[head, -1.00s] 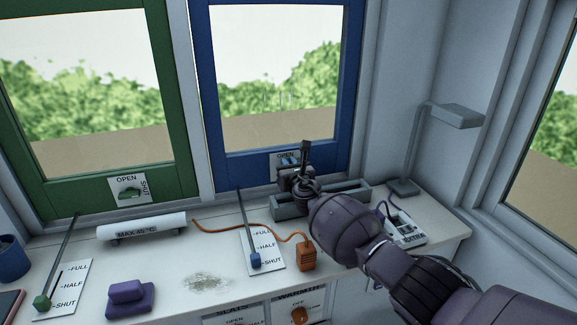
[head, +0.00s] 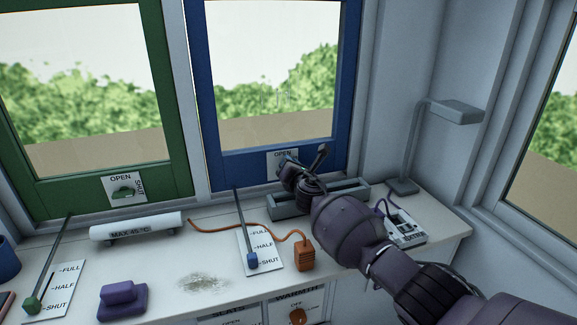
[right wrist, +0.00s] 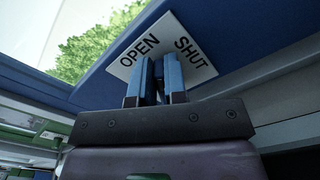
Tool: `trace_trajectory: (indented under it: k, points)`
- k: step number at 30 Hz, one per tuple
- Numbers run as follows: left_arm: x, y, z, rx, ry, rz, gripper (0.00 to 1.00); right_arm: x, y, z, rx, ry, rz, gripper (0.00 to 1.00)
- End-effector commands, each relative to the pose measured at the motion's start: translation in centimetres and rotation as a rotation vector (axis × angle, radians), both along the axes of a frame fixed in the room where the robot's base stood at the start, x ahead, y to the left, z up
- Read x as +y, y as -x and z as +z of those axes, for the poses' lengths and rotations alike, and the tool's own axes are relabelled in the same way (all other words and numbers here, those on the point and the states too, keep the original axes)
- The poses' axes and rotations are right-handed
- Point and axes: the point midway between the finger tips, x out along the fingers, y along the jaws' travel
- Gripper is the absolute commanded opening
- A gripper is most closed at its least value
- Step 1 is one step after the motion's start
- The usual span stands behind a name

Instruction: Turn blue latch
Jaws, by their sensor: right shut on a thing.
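The blue-framed window (head: 278,165) has a white OPEN/SHUT plate (head: 276,154) at its lower rail. The plate also shows in the right wrist view (right wrist: 139,66), where its lettering is tilted. My right gripper (head: 303,164) is at this plate, its jaws turned at a slant. In the right wrist view the two fingers (right wrist: 159,80) are closed together in front of the plate, around the blue latch. The latch is almost wholly hidden by the fingers, so its exact angle cannot be told. My left gripper is not in view.
A grey trough (head: 345,193) lies on the counter just below my right gripper. A grey lamp (head: 455,112) stands to the right.

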Motion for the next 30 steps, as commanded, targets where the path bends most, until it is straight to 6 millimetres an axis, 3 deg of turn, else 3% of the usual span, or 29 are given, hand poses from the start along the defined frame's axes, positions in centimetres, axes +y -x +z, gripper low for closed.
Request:
trace_trajectory:
  k: [20,21,25,30]
  points:
    - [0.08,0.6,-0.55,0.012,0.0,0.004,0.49,-0.12,-0.01,-0.21,0.025,-0.07,0.0,0.0]
    - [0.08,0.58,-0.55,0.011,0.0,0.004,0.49,-0.12,-0.01,-0.21,0.025,-0.069,0.0,0.17]
    - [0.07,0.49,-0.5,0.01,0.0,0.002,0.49,-0.12,-0.01,-0.2,0.024,-0.069,0.0,0.37]
    - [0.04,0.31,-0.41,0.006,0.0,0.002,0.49,-0.11,-0.02,-0.15,0.023,-0.069,0.001,0.38]
